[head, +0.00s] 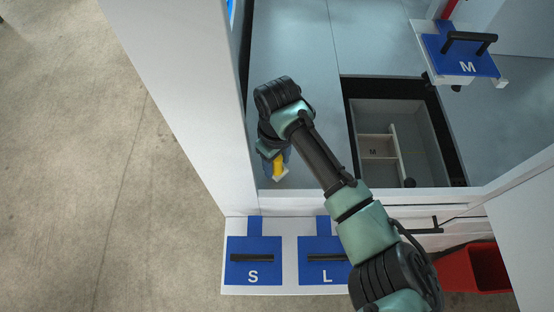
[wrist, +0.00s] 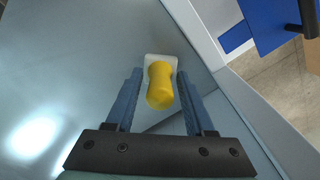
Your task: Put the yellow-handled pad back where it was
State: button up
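The yellow-handled pad (head: 279,167) is at the front left of the grey machine surface, close to the front edge. In the wrist view its yellow handle (wrist: 160,88) points toward me and its white pad (wrist: 161,60) lies beyond. My gripper (wrist: 159,73) is open, with one blue finger on each side of the handle and narrow gaps showing. The head view shows my gripper (head: 276,157) pointing down at the pad, partly hidden by my wrist. I cannot tell how far the fingertips are above the surface.
Blue plates marked S (head: 253,271) and L (head: 318,271) sit on a white front shelf. A blue M plate (head: 459,58) is at the upper right. A recessed opening with an M-marked box (head: 373,152) lies right of my arm. A red bin (head: 470,270) stands lower right.

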jog(key=shift+o, duration=0.3)
jog(key=shift+r, duration=0.1)
notch_tip(320, 180, up, 12)
jog(key=shift+f+b, duration=0.1)
jog(key=shift+b, duration=0.95)
